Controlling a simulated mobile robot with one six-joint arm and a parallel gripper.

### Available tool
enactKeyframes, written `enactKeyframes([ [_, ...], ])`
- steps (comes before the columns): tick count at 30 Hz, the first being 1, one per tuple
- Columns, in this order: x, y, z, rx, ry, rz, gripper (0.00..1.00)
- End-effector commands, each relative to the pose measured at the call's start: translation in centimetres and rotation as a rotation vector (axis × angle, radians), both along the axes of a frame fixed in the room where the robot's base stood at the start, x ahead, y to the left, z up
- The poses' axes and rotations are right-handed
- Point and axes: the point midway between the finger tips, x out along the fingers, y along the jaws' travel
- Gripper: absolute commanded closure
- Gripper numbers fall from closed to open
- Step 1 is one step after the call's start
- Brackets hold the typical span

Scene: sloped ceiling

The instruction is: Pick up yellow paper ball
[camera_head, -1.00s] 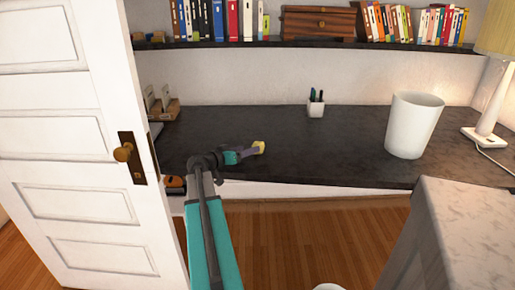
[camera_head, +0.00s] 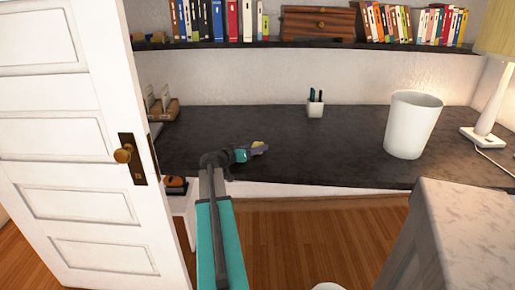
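The yellow paper ball (camera_head: 258,145) is a small pale yellow lump over the dark desk (camera_head: 340,150), left of the middle of the view. My gripper (camera_head: 257,149) is at the ball, with its fingers pointing right. The grey fingers cover part of the ball. At this size I cannot tell whether they are closed on it or only beside it, or whether the ball touches the desk top. My teal and dark arm reaches up to it from the bottom of the view.
A white bin (camera_head: 412,125) and a lamp (camera_head: 484,125) stand on the desk at the right. A pen cup (camera_head: 315,105) stands at the back. An open white door (camera_head: 75,170) is close on the left. A grey marble-topped block (camera_head: 470,225) is at the lower right.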

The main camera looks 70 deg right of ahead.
Motion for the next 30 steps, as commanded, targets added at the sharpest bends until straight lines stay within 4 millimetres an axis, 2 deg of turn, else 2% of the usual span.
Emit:
enactKeyframes([
  [18,-0.03,-0.32,-0.07,0.0,0.001,0.001,0.38],
  [20,-0.03,-0.31,-0.07,0.0,0.001,0.002,0.44],
  [26,0.0,-0.3,-0.06,0.0,0.001,0.002,0.78],
  [30,0.01,-0.29,-0.07,0.0,0.001,0.002,0.8],
])
